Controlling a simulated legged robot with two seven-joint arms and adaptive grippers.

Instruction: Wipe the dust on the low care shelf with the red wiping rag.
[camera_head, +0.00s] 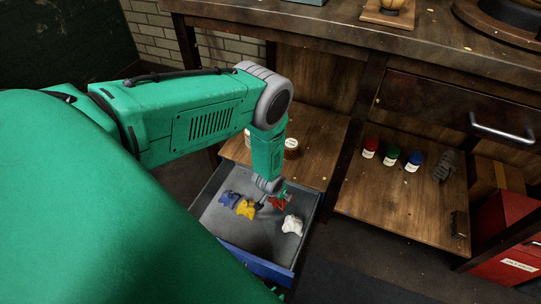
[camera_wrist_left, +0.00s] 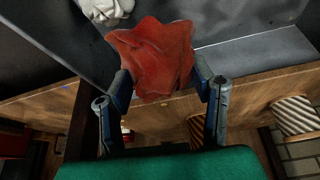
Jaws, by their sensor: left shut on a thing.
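The red rag (camera_head: 277,203) is between the fingers of my left gripper (camera_head: 271,197), over the open blue-sided drawer (camera_head: 257,265). In the left wrist view, the red rag (camera_wrist_left: 152,52) is bunched between the two blue fingertips of my left gripper (camera_wrist_left: 160,88), which is shut on it. The low wooden shelf (camera_head: 395,215) is to the right of the drawer. A few small pale specks show on its boards; I cannot tell clearly which are dust. My right gripper is not in view.
Blue (camera_head: 228,199), yellow (camera_head: 245,209) and white (camera_head: 292,224) rags lie in the drawer. Red (camera_head: 370,147), green (camera_head: 390,155) and blue (camera_head: 414,161) bottles and a grey brush-like object (camera_head: 444,165) stand at the shelf's back. The worktop (camera_head: 330,30) overhangs it. The shelf's middle is mostly clear.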

